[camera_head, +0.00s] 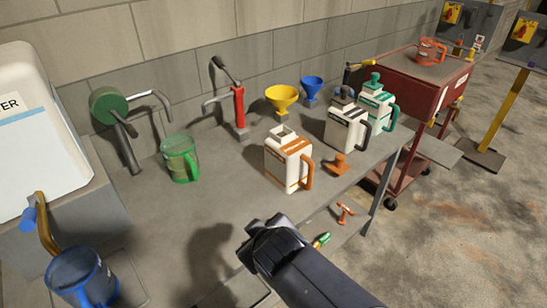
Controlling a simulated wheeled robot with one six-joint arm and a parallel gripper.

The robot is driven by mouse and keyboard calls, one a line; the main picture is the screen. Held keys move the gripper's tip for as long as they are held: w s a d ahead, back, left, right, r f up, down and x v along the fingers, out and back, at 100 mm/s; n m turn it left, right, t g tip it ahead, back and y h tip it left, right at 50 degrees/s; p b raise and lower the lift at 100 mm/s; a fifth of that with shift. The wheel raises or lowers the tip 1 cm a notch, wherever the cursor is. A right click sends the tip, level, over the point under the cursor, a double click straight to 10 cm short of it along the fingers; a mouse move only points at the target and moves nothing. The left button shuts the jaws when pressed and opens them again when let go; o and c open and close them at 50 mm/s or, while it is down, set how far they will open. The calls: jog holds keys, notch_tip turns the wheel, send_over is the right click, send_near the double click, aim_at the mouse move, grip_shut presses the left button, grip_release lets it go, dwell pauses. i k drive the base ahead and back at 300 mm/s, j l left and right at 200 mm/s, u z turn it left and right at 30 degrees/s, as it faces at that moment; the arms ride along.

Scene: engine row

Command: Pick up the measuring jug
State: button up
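A green see-through jug (180,158) with a side handle stands upright on the grey bench, left of the middle; it looks like a measuring jug. A blue jug (82,280) with a handle stands at the lower left, below a brass tap; I cannot tell from the picture which of the two is the measuring jug. My gripper (262,240) is black and sits over the bench's front part, to the right of and nearer than the green jug, apart from it. Its fingers are hard to make out, and I see nothing held in it.
A white-and-orange container (288,160) stands mid-bench. A black-and-white one (345,128) and a green-and-white one (376,104) stand farther right. A red hand pump (239,108), yellow funnel (282,97) and blue funnel (311,87) line the back. The bench front left of my gripper is clear.

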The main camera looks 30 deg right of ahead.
aim_at(185, 162)
jog(key=i+l+u, duration=0.2)
jog(key=l, duration=0.2)
jog(key=l+u, duration=0.45)
jog(key=l, duration=0.35)
jog(key=i, duration=0.05)
